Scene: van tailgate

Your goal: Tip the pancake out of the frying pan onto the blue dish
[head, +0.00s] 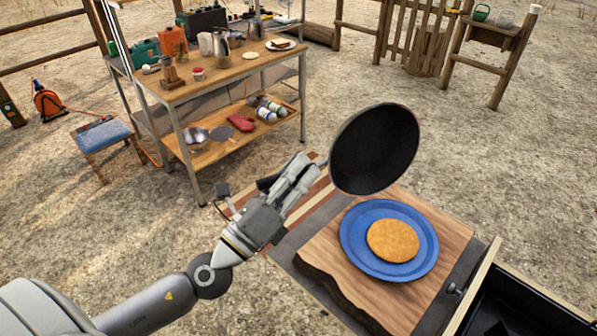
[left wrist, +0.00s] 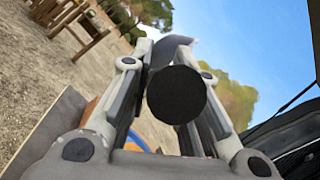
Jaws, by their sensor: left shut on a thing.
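The black frying pan (head: 375,149) is held up and steeply tilted in the head view, above the far edge of the blue dish, and its visible inside is empty. My left gripper (head: 305,178) is shut on the pan's handle; the handle's round dark end (left wrist: 177,95) shows between the fingers in the left wrist view. The golden pancake (head: 393,240) lies flat on the blue dish (head: 359,262), near its middle. The dish sits on a wooden board. My right gripper is not in view.
The wooden board (head: 345,235) lies on the tailgate, beside a dark open box (head: 530,310) at the lower right. A workbench (head: 225,80) with jugs, boxes and plates stands at the back. A blue-topped stool (head: 103,136) stands left. Open ground lies between.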

